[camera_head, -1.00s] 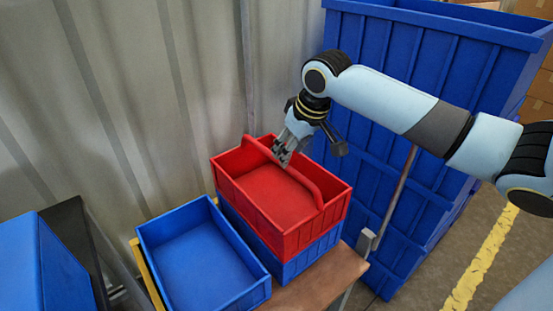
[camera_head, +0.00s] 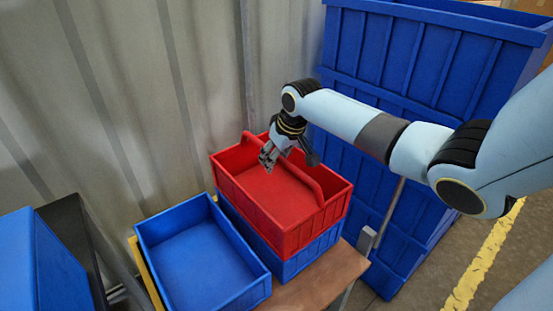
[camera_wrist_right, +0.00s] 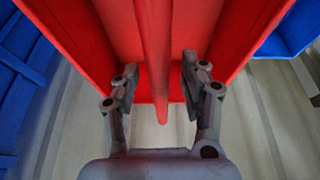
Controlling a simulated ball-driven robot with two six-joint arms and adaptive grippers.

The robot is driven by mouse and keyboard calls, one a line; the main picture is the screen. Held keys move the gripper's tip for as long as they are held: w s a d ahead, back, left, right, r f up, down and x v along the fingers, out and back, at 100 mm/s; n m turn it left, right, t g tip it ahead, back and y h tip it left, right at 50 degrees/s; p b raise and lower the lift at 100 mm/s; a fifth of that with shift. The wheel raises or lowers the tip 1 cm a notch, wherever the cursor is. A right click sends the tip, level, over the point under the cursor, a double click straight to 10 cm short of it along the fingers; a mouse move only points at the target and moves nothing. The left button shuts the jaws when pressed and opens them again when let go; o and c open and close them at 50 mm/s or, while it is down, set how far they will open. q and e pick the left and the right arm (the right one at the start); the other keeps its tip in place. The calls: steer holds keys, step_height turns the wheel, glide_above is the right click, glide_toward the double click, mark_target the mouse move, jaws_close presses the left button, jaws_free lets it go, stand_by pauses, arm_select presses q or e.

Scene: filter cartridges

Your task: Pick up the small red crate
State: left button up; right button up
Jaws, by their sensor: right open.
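The small red crate (camera_head: 290,222) sits on top of a blue crate (camera_head: 300,260) on a wooden table. A red carrying handle (camera_head: 303,186) arches across its open top, and the crate looks empty. My right gripper (camera_head: 268,157) is open over the handle, towards the crate's back left. In the right wrist view the two fingers (camera_wrist_right: 158,84) stand apart, with the red handle (camera_wrist_right: 154,50) running between them and the red crate (camera_wrist_right: 100,40) beyond. I cannot tell whether a finger touches the handle. My left gripper is not in view.
An empty blue crate (camera_head: 204,262) stands left of the red one. The wooden tabletop (camera_head: 322,284) shows at the front right. A tall stack of blue crates (camera_head: 400,70) rises at the right behind my arm. A corrugated wall (camera_head: 130,90) stands close behind.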

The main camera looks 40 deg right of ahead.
steer(key=shift+c, duration=0.2)
jaws_close()
steer(key=shift+r, duration=0.2)
steer(key=shift+r, duration=0.25)
step_height(320, 180, up, 10)
steer(key=shift+f+p, duration=0.15)
steer(key=shift+p, duration=0.55)
step_height(320, 180, up, 4)
steer(key=p, duration=0.5)
